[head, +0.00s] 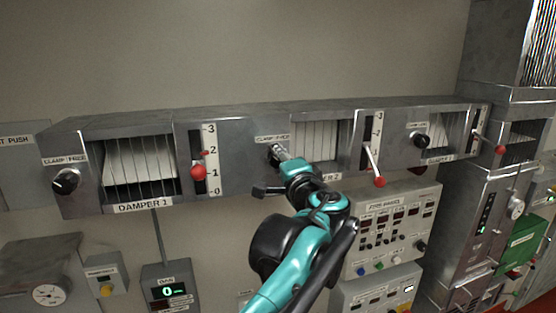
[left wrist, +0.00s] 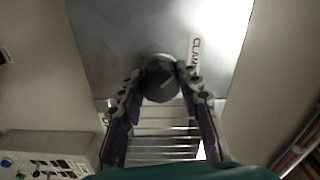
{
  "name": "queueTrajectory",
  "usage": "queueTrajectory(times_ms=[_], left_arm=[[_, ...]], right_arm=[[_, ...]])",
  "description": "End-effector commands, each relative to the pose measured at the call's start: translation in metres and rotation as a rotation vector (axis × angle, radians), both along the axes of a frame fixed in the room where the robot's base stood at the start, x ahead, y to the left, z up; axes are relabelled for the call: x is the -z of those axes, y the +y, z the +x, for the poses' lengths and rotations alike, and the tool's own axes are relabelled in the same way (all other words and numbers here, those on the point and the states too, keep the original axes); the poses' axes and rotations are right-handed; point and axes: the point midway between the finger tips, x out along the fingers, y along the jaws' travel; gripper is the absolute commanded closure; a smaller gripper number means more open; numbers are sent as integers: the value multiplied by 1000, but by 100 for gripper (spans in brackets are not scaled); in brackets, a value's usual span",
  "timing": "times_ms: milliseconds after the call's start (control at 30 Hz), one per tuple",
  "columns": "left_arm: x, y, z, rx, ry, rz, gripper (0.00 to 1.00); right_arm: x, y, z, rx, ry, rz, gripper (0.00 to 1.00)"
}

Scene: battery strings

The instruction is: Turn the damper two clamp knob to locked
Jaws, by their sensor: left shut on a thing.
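The damper two clamp knob (left wrist: 160,80) is a round dark knob with a pale pointer mark, between my left fingertips in the left wrist view. In the head view the knob (head: 275,153) is mostly hidden behind my left gripper (head: 283,155). My left gripper also shows in the left wrist view (left wrist: 160,78), with one finger on each side of the knob, shut on it. A label (head: 272,139) above the knob reads "CLAMP FREE"; in the wrist view it is partly cut off. The damper two louvres (head: 318,142) are just right of the knob. My right gripper is not in view.
Damper 1 (head: 140,165) with its own clamp knob (head: 65,181) is at left. Red-balled levers stand beside the scales: damper one's (head: 198,172), damper two's (head: 380,181) and a third (head: 500,149). The fire panel (head: 392,225) is below, right of my arm.

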Motion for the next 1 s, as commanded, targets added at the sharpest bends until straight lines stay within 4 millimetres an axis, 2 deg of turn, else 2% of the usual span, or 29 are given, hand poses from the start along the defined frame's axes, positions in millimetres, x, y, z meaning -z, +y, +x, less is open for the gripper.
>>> queueTrajectory(times_ms=[367,400,433,467,800,867,1000], left_arm=[[1,0,0,-1,0,-6,95],[1,0,0,-1,0,-6,56],[1,0,0,-1,1,-5,48],[1,0,0,-1,1,-5,45],[1,-1,-3,1,-1,-4,45],[0,-4,-8,1,-1,-4,45],[1,-11,-32,3,0,-4,45]], right_arm=[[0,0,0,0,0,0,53],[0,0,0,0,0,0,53],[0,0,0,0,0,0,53],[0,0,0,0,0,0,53],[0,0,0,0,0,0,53],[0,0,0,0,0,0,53],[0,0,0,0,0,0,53]])
